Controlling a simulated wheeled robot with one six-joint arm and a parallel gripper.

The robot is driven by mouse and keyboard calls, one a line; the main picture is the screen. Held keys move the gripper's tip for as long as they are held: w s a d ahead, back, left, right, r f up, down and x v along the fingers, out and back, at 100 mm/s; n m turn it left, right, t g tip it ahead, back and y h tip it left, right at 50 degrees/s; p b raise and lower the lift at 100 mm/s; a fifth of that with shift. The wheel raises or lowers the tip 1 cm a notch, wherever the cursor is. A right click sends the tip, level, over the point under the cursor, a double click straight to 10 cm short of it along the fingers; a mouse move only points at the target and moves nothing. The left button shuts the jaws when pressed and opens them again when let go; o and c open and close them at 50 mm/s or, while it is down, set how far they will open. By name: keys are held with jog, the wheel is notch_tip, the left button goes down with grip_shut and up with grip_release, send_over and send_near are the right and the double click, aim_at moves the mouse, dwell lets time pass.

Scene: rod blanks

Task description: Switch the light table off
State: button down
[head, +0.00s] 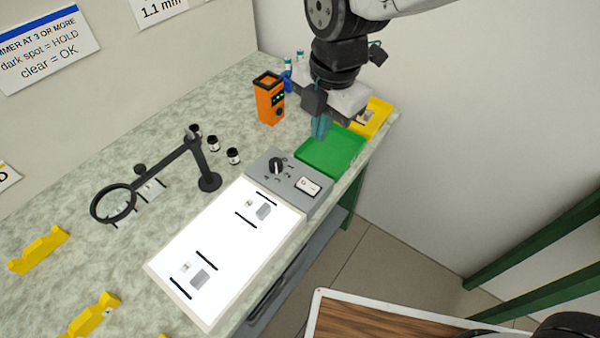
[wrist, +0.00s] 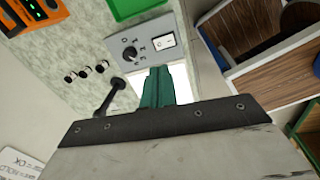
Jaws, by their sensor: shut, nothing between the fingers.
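The light table (head: 213,262) lies on the bench with its panel glowing bright white. Its grey control box (head: 262,172) sits at its far end, with a black dial (head: 277,166) and a white rocker switch (head: 307,186). In the wrist view the switch (wrist: 164,41) and dial (wrist: 130,53) show beyond my fingers. My gripper (head: 321,127) is shut and empty, with green fingertips, above the green tray and apart from the switch. The closed fingertips (wrist: 157,78) cover part of the lit panel in the wrist view.
A green tray (head: 345,163) and a yellow tray (head: 384,108) lie past the control box. An orange device (head: 268,98), small dark bottles (head: 233,156) and a magnifier on a stand (head: 113,204) stand nearby. Grey pieces and black bars lie on the lit panel. Yellow holders (head: 38,250) are at left.

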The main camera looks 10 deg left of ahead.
aim_at(305, 180)
jog(key=shift+s+a+n, duration=0.2)
jog(key=shift+a+n, duration=0.3)
jog(key=shift+n, duration=0.2)
jog(key=f, duration=0.4)
jog(key=a+f, duration=0.1)
jog(key=f, duration=0.9)
jog(key=shift+w+a, duration=0.2)
jog(key=shift+w, duration=0.15)
